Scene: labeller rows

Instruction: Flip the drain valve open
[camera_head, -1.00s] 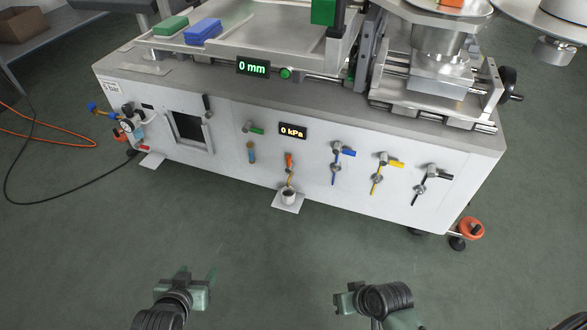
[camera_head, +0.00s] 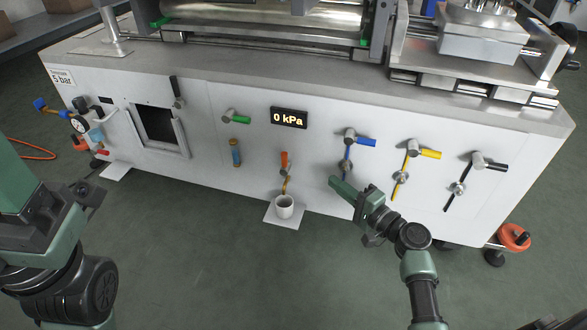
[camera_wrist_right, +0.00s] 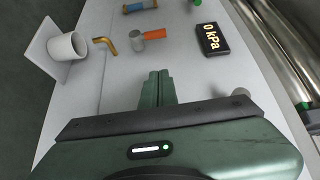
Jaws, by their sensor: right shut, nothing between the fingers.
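The drain valve has a short orange lever (camera_head: 284,158) on the white front panel, pointing up from its hub. It also shows in the right wrist view (camera_wrist_right: 152,33). A brass spout (camera_head: 286,186) is below it, over a white cup (camera_head: 284,207). My right gripper (camera_head: 335,183) is shut and empty, right of and a little lower than the lever in the head view, apart from it. Its closed fingers (camera_wrist_right: 157,84) point toward the valve side in the wrist view. My left gripper (camera_head: 88,195) is at the left edge; its jaws are unclear.
Blue (camera_head: 360,142), yellow (camera_head: 425,153) and black (camera_head: 492,166) handled valves line the panel at right. A green-handled valve (camera_head: 236,117) and a sight glass (camera_head: 235,152) are at left of the lever. A 0 kPa display (camera_head: 289,118) is above it.

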